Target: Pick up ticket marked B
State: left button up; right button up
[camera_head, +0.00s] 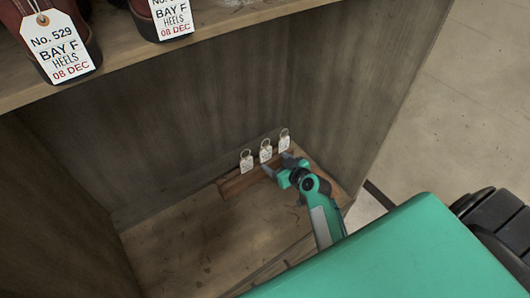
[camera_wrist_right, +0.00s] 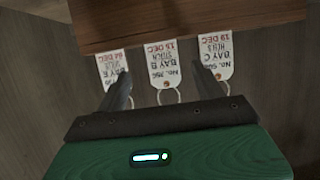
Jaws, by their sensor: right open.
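Three white tickets with ring loops stand in a row on a wooden block at the back of the lower shelf. The middle ticket (camera_head: 265,152) reads BAY B, STITCH, 15 DEC in the right wrist view (camera_wrist_right: 163,63), where the print is upside down. My right gripper (camera_head: 279,165) is open in front of the row. In the wrist view its fingers (camera_wrist_right: 165,80) are on either side of the BAY B ticket, with nothing visibly gripped. The left finger overlaps part of the ticket beside it. My left gripper is out of view.
The wooden block (camera_head: 238,186) holds the tickets. In the wrist view, the BAY C ticket (camera_wrist_right: 216,57) is right and another ticket (camera_wrist_right: 109,68) left, its letter unclear. Shelf walls enclose the back and sides. An upper shelf (camera_head: 120,66) holds tagged shoes above.

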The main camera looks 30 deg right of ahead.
aim_at(266, 157)
jog(key=shift+w+a+f+p, duration=0.15)
jog(key=shift+w+p, duration=0.15)
jog(key=shift+w, duration=0.2)
jog(key=p+x, duration=0.1)
jog(key=x, duration=0.2)
jog(key=shift+a+f, duration=0.1)
jog(key=shift+w+f, duration=0.35)
jog(key=shift+w, duration=0.25)
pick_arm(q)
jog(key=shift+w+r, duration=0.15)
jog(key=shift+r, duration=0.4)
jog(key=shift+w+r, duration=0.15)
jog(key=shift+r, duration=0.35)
pick_arm(e)
jog(key=c, duration=1.1)
jog(key=shift+o, duration=0.2)
jog(key=shift+r, duration=0.1)
